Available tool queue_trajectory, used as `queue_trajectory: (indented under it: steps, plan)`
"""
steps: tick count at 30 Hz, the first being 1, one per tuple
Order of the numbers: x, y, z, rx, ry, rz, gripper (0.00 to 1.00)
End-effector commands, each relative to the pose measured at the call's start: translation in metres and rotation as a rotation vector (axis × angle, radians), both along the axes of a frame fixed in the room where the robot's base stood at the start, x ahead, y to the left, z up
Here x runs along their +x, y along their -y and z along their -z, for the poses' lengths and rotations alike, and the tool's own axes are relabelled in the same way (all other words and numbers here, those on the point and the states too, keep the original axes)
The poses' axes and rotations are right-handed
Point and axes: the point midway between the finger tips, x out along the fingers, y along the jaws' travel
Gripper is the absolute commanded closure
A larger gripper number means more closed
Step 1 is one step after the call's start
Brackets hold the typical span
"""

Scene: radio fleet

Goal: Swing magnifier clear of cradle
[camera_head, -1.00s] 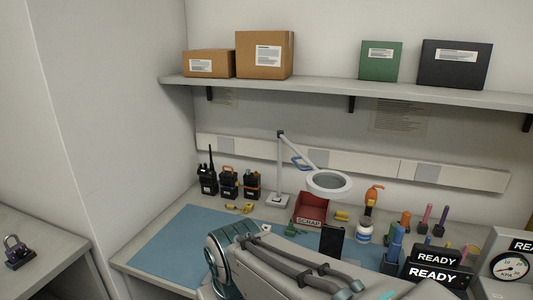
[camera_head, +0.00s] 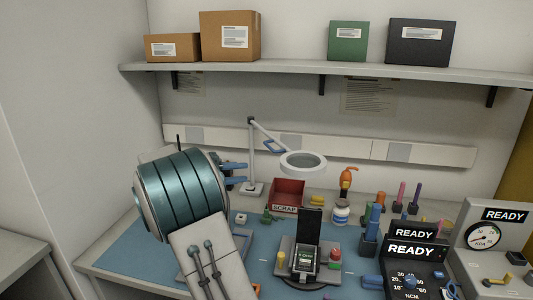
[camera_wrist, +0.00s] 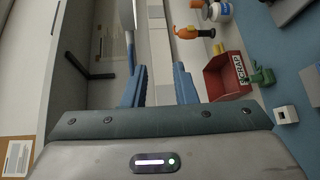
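I cannot tell the magnifier's parts apart there.
A red scrap bin (camera_head: 287,193) stands below the lens; it also shows in the wrist view (camera_wrist: 222,80). An orange-topped bottle (camera_head: 342,212), upright coloured tools and READY boxes (camera_head: 411,252) crowd the right. A shelf (camera_head: 330,70) with boxes runs above.

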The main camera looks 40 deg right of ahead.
Motion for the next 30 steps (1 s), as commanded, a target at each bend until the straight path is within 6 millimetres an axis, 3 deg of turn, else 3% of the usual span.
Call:
queue_trajectory:
  steps: [3, 10, 14, 30]
  plan:
    - [0.029, 0.0, -0.002, -0.169, 0.0, -0.006, 0.75]
    - [0.051, -0.003, -0.009, -0.318, 0.012, -0.016, 0.75]
    - [0.048, 0.008, -0.013, -0.326, 0.014, -0.014, 0.75]
    - [0.024, 0.108, -0.032, -0.322, 0.013, -0.015, 0.75]
